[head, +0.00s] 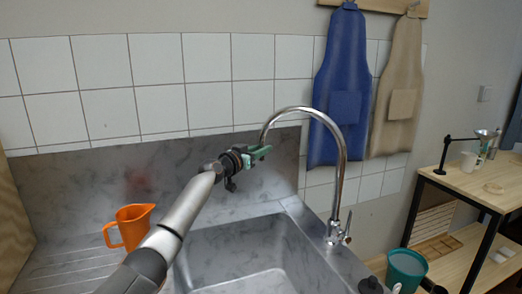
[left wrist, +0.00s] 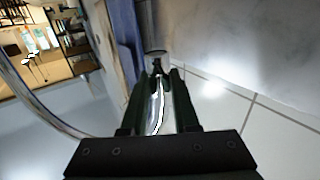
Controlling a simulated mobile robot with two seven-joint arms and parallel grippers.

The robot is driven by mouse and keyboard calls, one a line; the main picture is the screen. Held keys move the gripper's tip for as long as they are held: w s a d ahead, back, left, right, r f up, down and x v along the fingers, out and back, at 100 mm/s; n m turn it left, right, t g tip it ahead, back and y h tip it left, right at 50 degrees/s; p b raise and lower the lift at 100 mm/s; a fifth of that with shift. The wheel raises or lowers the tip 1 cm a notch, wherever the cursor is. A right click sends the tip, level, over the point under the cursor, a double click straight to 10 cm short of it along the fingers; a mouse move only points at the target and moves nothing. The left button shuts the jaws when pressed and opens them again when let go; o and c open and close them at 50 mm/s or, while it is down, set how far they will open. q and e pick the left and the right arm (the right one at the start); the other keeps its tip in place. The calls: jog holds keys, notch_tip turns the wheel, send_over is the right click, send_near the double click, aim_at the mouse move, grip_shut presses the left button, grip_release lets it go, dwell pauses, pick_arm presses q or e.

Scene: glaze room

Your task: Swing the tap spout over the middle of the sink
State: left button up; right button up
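The chrome tap (head: 340,165) stands at the right rim of the grey stone sink (head: 283,209). Its arched spout reaches left, and its end is by my left gripper (head: 264,151). In the head view the spout end lies above the back part of the basin, near the splashback. In the left wrist view the two dark fingers (left wrist: 164,75) stand a little apart with a narrow gap. A grey cylinder (left wrist: 152,28), apparently the spout's end, is just past the fingertips. I cannot tell whether they touch it. My right gripper is out of view.
An orange jug (head: 133,224) stands on the drainboard at left. A blue apron (head: 340,80) and a beige apron (head: 402,75) hang behind the tap. A teal bucket (head: 406,268) and wooden shelving (head: 490,185) are at right. The basin is empty.

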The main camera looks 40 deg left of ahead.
pick_arm(q)
grip_shut()
dwell(0.9)
